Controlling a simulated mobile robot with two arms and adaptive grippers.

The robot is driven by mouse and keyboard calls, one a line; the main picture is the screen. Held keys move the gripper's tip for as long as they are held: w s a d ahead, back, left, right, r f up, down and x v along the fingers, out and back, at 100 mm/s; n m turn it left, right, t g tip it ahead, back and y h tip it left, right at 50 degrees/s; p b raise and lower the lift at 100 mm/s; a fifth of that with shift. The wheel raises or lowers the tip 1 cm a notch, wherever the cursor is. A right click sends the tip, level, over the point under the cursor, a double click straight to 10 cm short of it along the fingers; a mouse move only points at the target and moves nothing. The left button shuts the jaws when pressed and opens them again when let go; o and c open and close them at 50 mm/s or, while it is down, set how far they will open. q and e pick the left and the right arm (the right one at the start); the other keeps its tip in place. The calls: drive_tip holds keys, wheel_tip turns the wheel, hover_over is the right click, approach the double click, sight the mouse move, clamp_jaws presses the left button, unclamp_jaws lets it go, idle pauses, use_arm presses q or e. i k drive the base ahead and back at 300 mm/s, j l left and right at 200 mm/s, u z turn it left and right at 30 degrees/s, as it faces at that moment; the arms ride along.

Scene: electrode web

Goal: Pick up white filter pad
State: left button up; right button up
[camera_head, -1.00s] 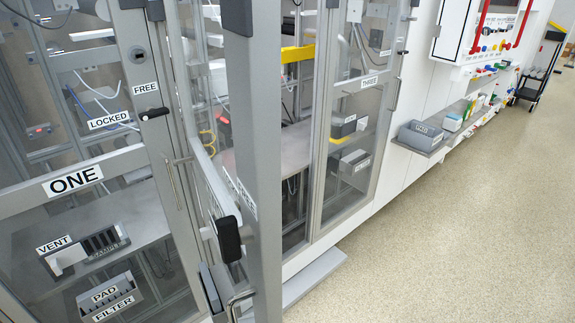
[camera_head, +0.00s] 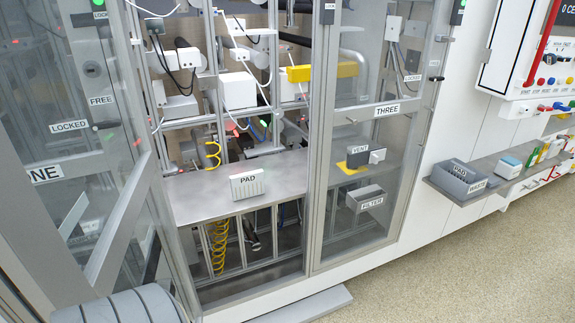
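A small pale box labelled PAD (camera_head: 247,184) stands on a grey metal shelf (camera_head: 195,198) in the middle bay of the cabinet. Its front has a row of narrow slots. I cannot make out a separate white filter pad in it. A grey bin labelled FILTER (camera_head: 371,200) is behind the glass of door THREE (camera_head: 335,225). Neither of my grippers shows in the head view.
Door ONE (camera_head: 62,135) is at the left. The middle bay looks open at the front, with free shelf around the PAD box. A grey PAD WASTE bin (camera_head: 460,180) sits on an outside ledge at the right. Clear floor (camera_head: 470,260) lies at the lower right.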

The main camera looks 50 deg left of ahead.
sight(243, 186)
drive_tip(key=i+u, duration=0.35)
drive_tip(key=i+l+u, duration=0.2)
drive_tip(key=i+u, duration=0.2)
